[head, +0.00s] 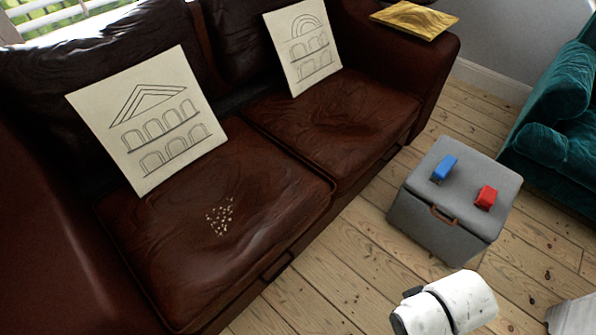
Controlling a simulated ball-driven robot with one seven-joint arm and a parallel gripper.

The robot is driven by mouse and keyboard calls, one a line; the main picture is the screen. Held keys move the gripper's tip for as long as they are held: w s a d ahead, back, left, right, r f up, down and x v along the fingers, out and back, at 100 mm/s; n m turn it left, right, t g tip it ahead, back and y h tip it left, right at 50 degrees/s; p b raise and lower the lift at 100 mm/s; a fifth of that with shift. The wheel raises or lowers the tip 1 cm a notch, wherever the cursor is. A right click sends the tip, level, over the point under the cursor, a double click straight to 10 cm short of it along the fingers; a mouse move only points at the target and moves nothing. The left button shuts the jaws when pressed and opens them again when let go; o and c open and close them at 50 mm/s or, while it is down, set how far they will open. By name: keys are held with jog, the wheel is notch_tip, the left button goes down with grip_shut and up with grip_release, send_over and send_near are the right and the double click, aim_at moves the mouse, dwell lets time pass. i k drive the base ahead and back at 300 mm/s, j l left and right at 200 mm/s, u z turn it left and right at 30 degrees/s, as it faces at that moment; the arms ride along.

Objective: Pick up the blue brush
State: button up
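The blue brush (444,168) lies on the flat top of a grey box-like stool (462,202) on the right side of the head view. It is a small blue block with a darker underside, near the left back part of the top. A similar red brush (486,197) lies to its right and nearer me, apart from it. A white and black part of my arm shows at the bottom right, below the stool and apart from the brushes. My gripper's fingers are not visible.
A dark brown leather sofa (290,215) fills the left and middle, with two drawn-on cushions and pale crumbs (220,215) on its seat. A teal sofa (560,140) stands right. Bare floorboards (345,262) lie between sofa and stool.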

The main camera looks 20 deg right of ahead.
aim_at(449, 161)
jog(key=i+z, duration=0.15)
jog(key=z, duration=0.6)
jog(key=i+j+z, duration=0.1)
jog(key=i+z, duration=0.25)
jog(key=i+j+z, duration=0.35)
jog(key=i+j, duration=0.2)
jog(key=i, duration=0.15)
jog(key=i+j+z, duration=0.1)
jog(key=i+j, duration=0.15)
jog(key=i, duration=0.1)
